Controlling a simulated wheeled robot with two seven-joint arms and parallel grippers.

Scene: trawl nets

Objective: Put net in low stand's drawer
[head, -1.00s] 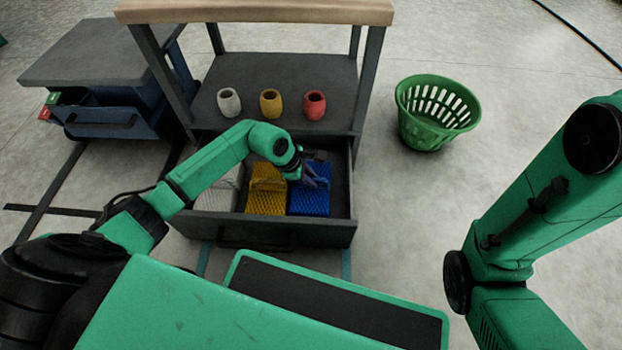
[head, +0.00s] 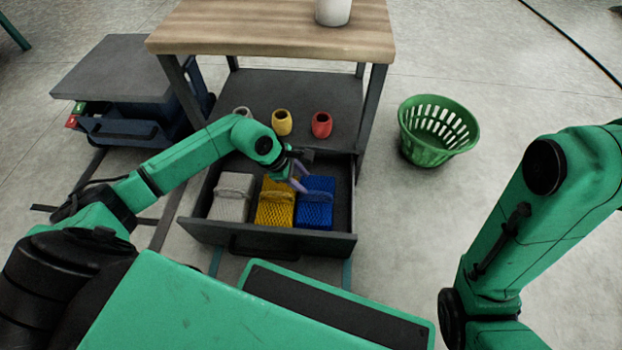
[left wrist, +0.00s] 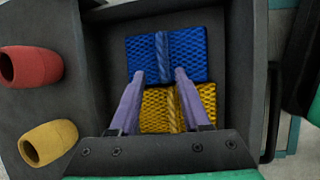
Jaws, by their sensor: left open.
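Three nets lie side by side in the open drawer (head: 270,243) under the wooden-topped bench: a grey-white net (head: 231,207), a yellow net (head: 275,211) and a blue net (head: 316,214). My left gripper (head: 298,178) is open and empty above the inner part of the drawer, near the yellow and blue nets. In the left wrist view its purple fingers (left wrist: 160,76) point toward the blue net (left wrist: 192,59), with the yellow net (left wrist: 155,110) partly behind them. The low stand (head: 125,75) is at the left, its blue drawer (head: 125,130) showing below the top. My right gripper is out of view.
A white floatlike jar (head: 242,112), a yellow one (head: 282,123) and a red one (head: 321,125) stand on the bench shelf (head: 300,90). A white container (head: 332,10) stands on the bench top (head: 270,35). A green basket (head: 437,130) is on the floor at right.

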